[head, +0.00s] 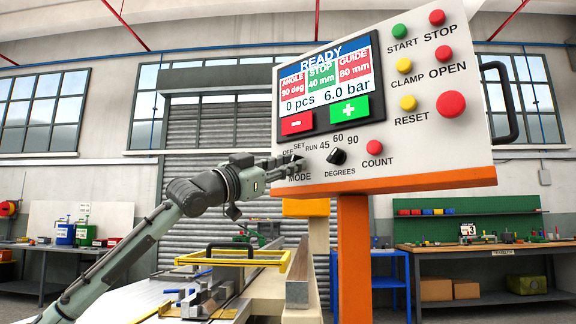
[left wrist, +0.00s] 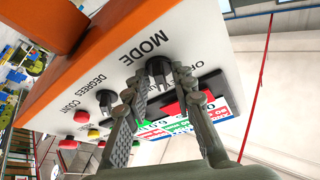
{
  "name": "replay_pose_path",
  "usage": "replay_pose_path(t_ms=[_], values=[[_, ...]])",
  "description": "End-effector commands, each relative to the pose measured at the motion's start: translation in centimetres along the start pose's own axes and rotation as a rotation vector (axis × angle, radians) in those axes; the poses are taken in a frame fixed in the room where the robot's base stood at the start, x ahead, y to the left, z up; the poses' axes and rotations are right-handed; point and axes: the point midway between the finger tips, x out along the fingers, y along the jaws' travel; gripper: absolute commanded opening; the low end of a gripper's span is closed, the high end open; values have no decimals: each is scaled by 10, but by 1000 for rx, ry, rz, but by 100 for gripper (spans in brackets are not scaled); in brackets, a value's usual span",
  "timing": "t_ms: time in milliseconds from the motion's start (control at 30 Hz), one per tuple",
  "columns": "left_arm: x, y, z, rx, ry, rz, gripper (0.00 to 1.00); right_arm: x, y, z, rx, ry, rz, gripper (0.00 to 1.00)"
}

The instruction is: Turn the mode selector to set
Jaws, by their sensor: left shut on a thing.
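The mode selector (left wrist: 158,68) is a small black knob on the white control panel (head: 440,145), above its MODE label. It shows in the left wrist view between the fingertips of my left gripper (left wrist: 162,76). In the head view my left gripper (head: 298,163) reaches in from the left and covers most of the knob. The gripper is shut on the knob. The labels OFF, SET and RUN stand around it. I cannot tell which one the knob points at. My right gripper is not in view.
The degrees knob (head: 336,156) and red count button (head: 374,147) are close to the right of the selector. The screen (head: 330,90) above reads READY. An orange post (head: 353,255) carries the panel. A machine with a yellow guard frame (head: 230,262) stands below my left arm.

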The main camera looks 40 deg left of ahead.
Motion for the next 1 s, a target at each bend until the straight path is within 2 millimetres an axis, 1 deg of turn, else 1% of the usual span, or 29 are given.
replay_pose_path(t_ms=[100,300,500,733,1000], values=[[0,2,-2,-94,5,-35,0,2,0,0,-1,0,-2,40],[1,2,-2,-227,4,-89,0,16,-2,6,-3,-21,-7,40],[1,3,-2,-318,2,-128,0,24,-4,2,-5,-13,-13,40],[0,3,-1,-368,1,-150,0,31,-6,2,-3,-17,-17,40],[0,2,-1,-376,0,-155,0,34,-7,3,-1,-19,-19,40]])
